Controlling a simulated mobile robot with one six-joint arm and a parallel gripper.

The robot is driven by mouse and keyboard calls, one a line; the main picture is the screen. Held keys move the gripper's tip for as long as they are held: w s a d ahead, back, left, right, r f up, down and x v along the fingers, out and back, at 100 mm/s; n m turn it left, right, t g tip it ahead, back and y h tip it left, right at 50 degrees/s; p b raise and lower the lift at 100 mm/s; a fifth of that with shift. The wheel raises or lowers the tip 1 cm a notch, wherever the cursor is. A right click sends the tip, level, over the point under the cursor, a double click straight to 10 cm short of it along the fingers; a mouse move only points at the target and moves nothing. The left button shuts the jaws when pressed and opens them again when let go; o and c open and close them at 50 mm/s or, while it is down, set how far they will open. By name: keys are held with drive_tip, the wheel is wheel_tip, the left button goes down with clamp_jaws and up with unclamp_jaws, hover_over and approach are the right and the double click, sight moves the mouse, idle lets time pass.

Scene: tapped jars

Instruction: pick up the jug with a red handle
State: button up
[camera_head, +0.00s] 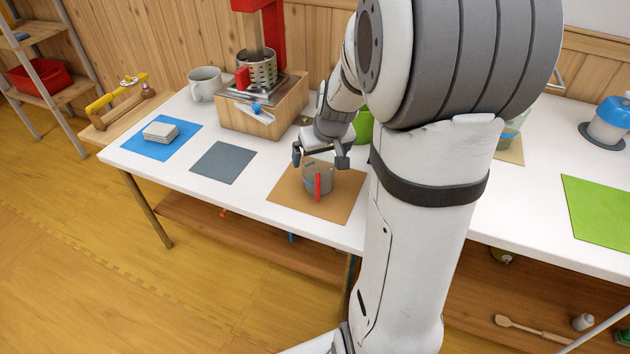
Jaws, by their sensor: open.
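A small clear jug (322,178) with a red handle (318,187) stands upright on a tan mat (340,203) near the table's front edge. Its red handle faces the camera, and a blue band shows on its side. My gripper (320,160) is open, with its fingers pointing down at the jug's rim. One finger is to the left of the jug and the other is at its upper right. I cannot tell whether the fingers touch it or reach around it.
A wooden block with a red press (262,105) stands behind, beside a white mug (205,84). A blue mat (185,143) bears grey tiles (160,132). A grey mat (222,163) is bare. A green mat (602,215) lies right; my arm hides the middle.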

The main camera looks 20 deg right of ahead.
sight(320, 168)
drive_tip(key=b+x, duration=0.1)
drive_tip(key=x, duration=0.4)
drive_tip(key=b+x, duration=0.1)
drive_tip(key=x, duration=0.1)
drive_tip(key=shift+s+d+f+b, duration=0.15)
drive_tip(key=shift+d+f+b, duration=0.1)
drive_tip(key=shift+f+b, duration=0.1)
drive_tip(key=shift+r, duration=0.1)
drive_tip(key=c, duration=1)
